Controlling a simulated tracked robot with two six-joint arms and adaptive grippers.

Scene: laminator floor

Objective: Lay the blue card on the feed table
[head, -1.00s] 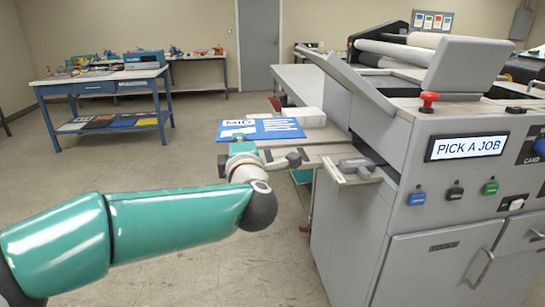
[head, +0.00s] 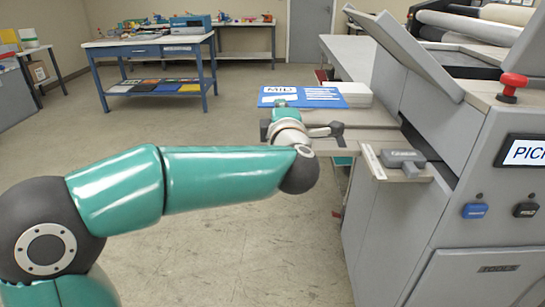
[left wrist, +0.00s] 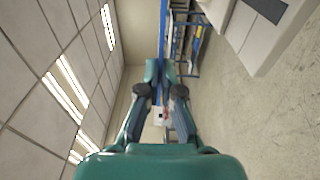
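In the left wrist view the fingers (left wrist: 161,72) close on the card, a thin blue strip seen edge-on. The feed table (head: 372,141) is the pale surface on the machine's left side. The card overlaps it in the picture; I cannot tell whether they touch. My right gripper is not in view.
A white stack (head: 357,93) is just right of the card. A grey clamp-like part (head: 402,158) sits at the feed table's near right. The grey machine (head: 430,215) fills the right. A blue workbench (head: 150,48) stands behind left. Floor between is clear.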

